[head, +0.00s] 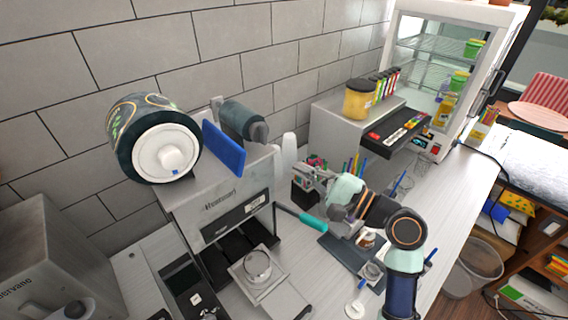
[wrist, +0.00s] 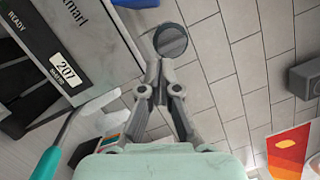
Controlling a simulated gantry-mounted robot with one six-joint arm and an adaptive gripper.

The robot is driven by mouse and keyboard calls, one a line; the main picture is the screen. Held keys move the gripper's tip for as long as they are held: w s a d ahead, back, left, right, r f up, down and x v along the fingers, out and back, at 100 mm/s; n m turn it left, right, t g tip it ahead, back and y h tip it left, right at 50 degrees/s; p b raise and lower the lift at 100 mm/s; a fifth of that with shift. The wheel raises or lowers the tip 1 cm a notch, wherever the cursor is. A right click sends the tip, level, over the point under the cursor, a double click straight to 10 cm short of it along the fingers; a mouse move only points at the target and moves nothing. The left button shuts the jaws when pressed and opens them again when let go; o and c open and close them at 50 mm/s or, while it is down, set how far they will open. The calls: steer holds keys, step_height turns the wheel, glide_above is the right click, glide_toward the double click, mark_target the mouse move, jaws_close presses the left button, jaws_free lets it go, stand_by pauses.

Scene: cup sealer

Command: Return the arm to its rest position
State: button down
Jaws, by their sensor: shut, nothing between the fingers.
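My gripper (head: 308,172) is in the head view, raised above the counter just right of the cup sealer (head: 235,205). It is shut and empty. In the wrist view its fingertips (wrist: 160,66) meet in front of a dark round roll end (wrist: 170,42). The sealer's front panel with a 207 display (wrist: 68,72) is at the left of that view. The sealer's teal-handled lever (head: 313,223) sticks out right, below my gripper; its handle also shows in the wrist view (wrist: 46,164). A metal cup holder (head: 257,266) sits on the sealer's pulled-out tray.
A pen holder (head: 304,194) stands behind my gripper, close to it. White stacked cups (head: 289,150) stand by the wall. A dark mat (head: 345,250) with small items lies under my arm. A display cabinet (head: 455,75) is at the back right. The counter's right stretch (head: 455,190) is mostly clear.

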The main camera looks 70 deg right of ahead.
steer(key=shift+s+a, duration=0.15)
steer(key=shift+s, duration=0.5)
